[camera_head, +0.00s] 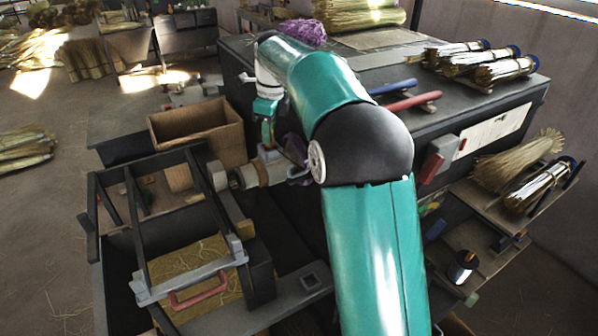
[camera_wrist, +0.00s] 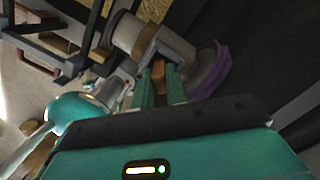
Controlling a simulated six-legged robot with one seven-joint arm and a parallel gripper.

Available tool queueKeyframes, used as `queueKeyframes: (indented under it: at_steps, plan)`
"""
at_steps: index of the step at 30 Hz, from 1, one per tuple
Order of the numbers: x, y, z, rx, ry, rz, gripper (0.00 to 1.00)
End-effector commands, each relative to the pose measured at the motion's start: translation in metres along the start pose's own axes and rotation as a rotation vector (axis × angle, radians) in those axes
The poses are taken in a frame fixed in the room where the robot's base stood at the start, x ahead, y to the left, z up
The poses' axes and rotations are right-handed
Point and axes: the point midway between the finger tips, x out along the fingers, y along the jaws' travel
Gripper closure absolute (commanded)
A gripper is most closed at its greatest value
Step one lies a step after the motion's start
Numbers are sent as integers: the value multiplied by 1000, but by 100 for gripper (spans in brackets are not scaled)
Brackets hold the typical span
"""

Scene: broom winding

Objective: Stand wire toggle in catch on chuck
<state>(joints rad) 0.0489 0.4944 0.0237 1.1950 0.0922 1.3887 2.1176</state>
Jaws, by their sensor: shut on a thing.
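The chuck (camera_head: 248,175) is a pale grey and tan cylinder lying sideways at the right side of the dark frame. In the wrist view the chuck (camera_wrist: 133,35) is at upper centre, with grey metal parts beside it. My gripper (camera_head: 268,138) points down just behind the chuck. In the wrist view my gripper's green fingers (camera_wrist: 160,78) are shut on a small orange-brown piece (camera_wrist: 158,68), which appears to be the wire toggle, close beside the chuck. The toggle's wire and the catch cannot be made out clearly. Purple material (camera_wrist: 212,68) lies right of the fingers.
The dark barred frame (camera_head: 130,215) with a red handle (camera_head: 199,291) stands at front left. A brown open box (camera_head: 200,122) sits behind it. The dark cabinet (camera_head: 475,115) on the right bears broom bundles (camera_head: 452,54), a blue tool (camera_head: 394,87) and a red one (camera_head: 413,101).

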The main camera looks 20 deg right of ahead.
Motion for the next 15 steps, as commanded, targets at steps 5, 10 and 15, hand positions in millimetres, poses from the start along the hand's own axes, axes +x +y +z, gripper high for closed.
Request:
queueKeyframes:
  at_steps: [5, 10, 15]
  plan:
    - [0, 0, 0, 0, 0, 0, 61]
    - [0, 0, 0, 0, 0, 0, 61]
    - [-3, 0, 0, 0, 0, 0, 61]
